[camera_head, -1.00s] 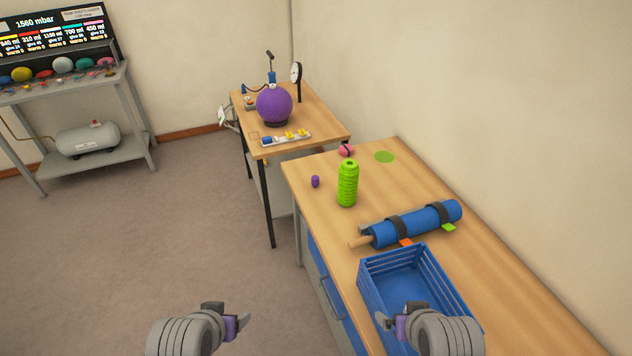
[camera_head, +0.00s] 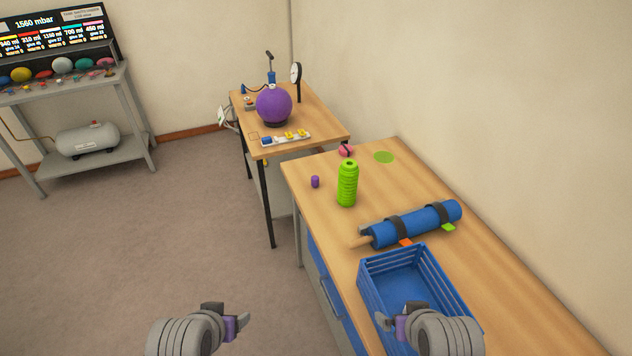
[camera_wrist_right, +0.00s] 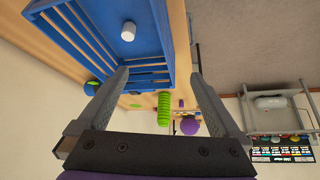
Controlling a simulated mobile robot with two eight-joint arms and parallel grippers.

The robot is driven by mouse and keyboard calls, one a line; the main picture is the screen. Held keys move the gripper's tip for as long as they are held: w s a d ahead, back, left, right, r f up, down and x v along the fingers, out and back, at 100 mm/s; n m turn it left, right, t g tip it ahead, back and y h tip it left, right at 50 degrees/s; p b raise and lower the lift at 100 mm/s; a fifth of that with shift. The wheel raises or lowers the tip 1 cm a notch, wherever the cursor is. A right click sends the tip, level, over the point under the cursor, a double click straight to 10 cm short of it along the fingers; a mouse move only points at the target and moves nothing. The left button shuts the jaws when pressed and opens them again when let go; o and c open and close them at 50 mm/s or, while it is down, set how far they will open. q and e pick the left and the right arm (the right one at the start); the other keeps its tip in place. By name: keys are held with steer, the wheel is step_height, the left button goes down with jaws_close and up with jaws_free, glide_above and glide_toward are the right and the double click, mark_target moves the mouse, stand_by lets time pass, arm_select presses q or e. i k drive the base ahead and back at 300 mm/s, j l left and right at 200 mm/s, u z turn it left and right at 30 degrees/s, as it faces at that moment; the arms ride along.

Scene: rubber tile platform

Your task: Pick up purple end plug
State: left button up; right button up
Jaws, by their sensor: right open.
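The purple end plug (camera_head: 315,182) is a small purple cylinder standing upright on the wooden bench, near its left edge and just left of the green ribbed bottle (camera_head: 347,184). My right gripper (camera_head: 385,320) is over the near end of the blue crate, well short of the plug. In the right wrist view my right gripper (camera_wrist_right: 160,90) has its fingers spread wide with nothing between them. My left gripper (camera_head: 244,321) is above the floor, left of the bench, and its jaw opening is too small to judge.
The slatted blue crate (camera_head: 450,283) stands on the bench; a white cylinder (camera_wrist_right: 128,31) shows in it in the wrist view. A blue roll with black straps (camera_head: 425,222) lies behind it. A pink object (camera_head: 346,150) and green disc (camera_head: 384,157) are farther back. A purple ball (camera_head: 274,105) sits on another table.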

mark_target(315, 178)
steer(key=i+j, duration=0.45)
steer(key=i, duration=0.15)
steer(key=i+j, duration=0.4)
steer(key=i, duration=0.2)
steer(key=i+j, duration=0.45)
steer(key=i+z, duration=0.05)
steer(key=i, duration=0.05)
